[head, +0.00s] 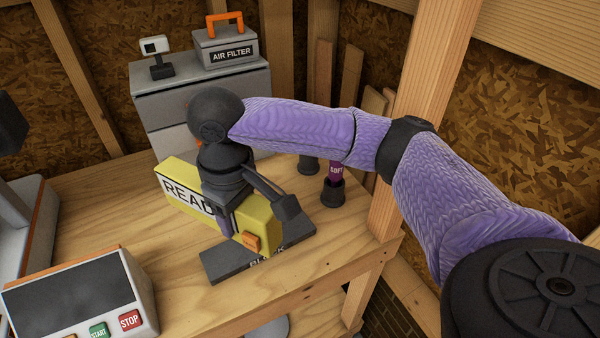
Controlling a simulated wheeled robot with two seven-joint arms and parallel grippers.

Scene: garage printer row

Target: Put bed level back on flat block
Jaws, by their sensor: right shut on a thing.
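The bed level, a long yellow bar (182,172) with a white label starting "READ" and an orange piece near its right end, lies slantwise over the workbench. My right gripper (228,222) is shut on it from above and hides part of the label. The flat block (228,265) is a dark grey slab on the bench, beneath the bar's right end; its lettering is partly hidden. The bar's left end reaches well past the block. I cannot tell whether the bar touches the block. My left gripper is not in view.
A control box (80,297) with START and STOP buttons stands at the front left. A purple item (336,172) stands in a dark holder behind the block. A grey cabinet (180,105) at the back carries an AIR FILTER box (226,48).

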